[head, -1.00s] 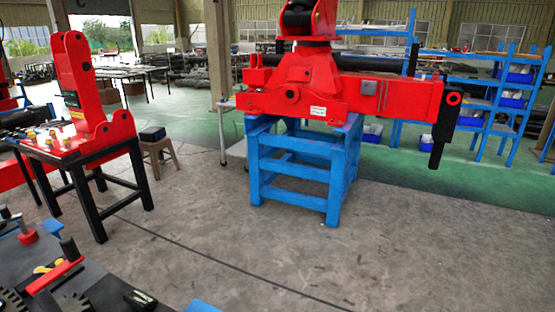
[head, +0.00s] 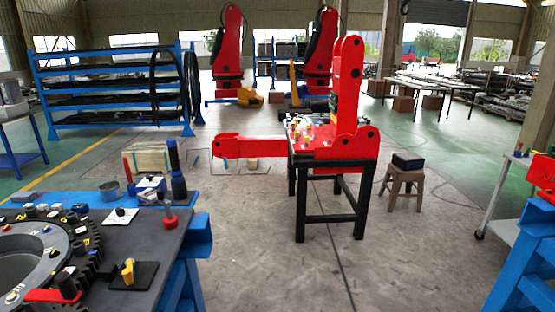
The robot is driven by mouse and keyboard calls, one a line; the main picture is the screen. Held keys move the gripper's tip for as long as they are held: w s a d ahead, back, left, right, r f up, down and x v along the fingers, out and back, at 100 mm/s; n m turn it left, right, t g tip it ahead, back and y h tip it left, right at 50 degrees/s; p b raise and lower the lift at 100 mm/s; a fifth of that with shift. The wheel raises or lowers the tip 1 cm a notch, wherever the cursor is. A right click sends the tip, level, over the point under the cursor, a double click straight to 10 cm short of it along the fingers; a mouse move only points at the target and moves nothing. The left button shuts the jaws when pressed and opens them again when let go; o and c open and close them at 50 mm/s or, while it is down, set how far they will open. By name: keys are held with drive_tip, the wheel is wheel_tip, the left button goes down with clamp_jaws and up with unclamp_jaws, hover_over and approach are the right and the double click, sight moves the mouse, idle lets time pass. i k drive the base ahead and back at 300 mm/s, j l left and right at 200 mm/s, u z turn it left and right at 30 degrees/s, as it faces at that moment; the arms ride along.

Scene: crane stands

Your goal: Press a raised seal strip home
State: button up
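I cannot make out a raised seal strip in the head view. A red crane part (head: 346,90) stands upright on a black stand (head: 329,218) right of centre, with a red arm reaching left from it. Small coloured pieces (head: 303,130) sit on top of that stand. At the lower left is a dark workbench (head: 135,240) with a large toothed ring (head: 92,262), partly cut off by the frame edge. My gripper is not in view.
A blue rack (head: 115,90) with long dark pieces stands at the back left. A stool (head: 400,185) with a dark box stands right of the black stand. Blue framework (head: 525,265) is at the right edge. The floor between workbench and black stand is clear.

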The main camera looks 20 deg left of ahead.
sight(47, 283)
drive_tip(key=i+j+u, duration=0.2)
drive_tip(key=u, duration=0.25)
drive_tip(key=i+j+u, duration=0.15)
drive_tip(key=u, duration=0.3)
drive_tip(key=i+u, duration=0.3)
drive_tip(key=u, duration=0.15)
drive_tip(key=i+u, duration=0.2)
drive_tip(key=u, duration=0.25)
drive_tip(key=i+l+u, duration=0.15)
drive_tip(key=u, duration=0.3)
drive_tip(key=i+l+u, duration=0.2)
drive_tip(key=u, duration=0.25)
drive_tip(key=i+l+u, duration=0.25)
drive_tip(key=u, duration=0.2)
drive_tip(key=i+l+u, duration=0.1)
drive_tip(key=l+u, duration=0.35)
drive_tip(key=i+l+u, duration=0.2)
drive_tip(key=i+j, duration=0.1)
